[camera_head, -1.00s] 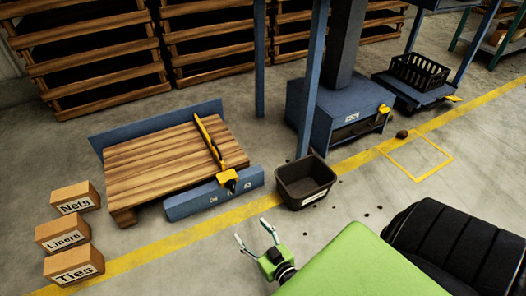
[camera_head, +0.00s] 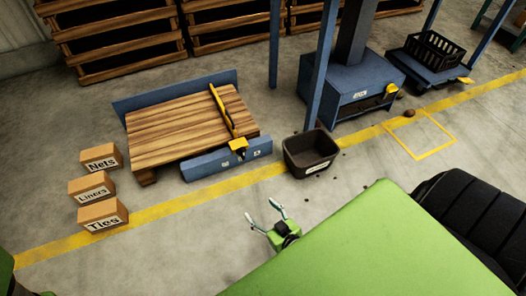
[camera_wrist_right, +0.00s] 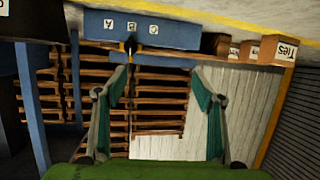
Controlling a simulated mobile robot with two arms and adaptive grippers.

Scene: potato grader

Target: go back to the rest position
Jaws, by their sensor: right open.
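My right gripper (camera_head: 261,209) is open and empty. In the head view it hangs over bare grey floor, in front of the dark bin (camera_head: 296,158) and apart from it. In the right wrist view its two fingers (camera_wrist_right: 160,75) are spread wide, with nothing between them. My left gripper is not in view.
A wooden pallet (camera_head: 180,135) with a blue frame and a yellow bar (camera_head: 222,108) stands at the left. Boxes marked Nets (camera_head: 101,158), Liners (camera_head: 91,188) and Ties (camera_head: 102,215) stand beside it. A brown lump (camera_head: 409,113) lies near the yellow floor line.

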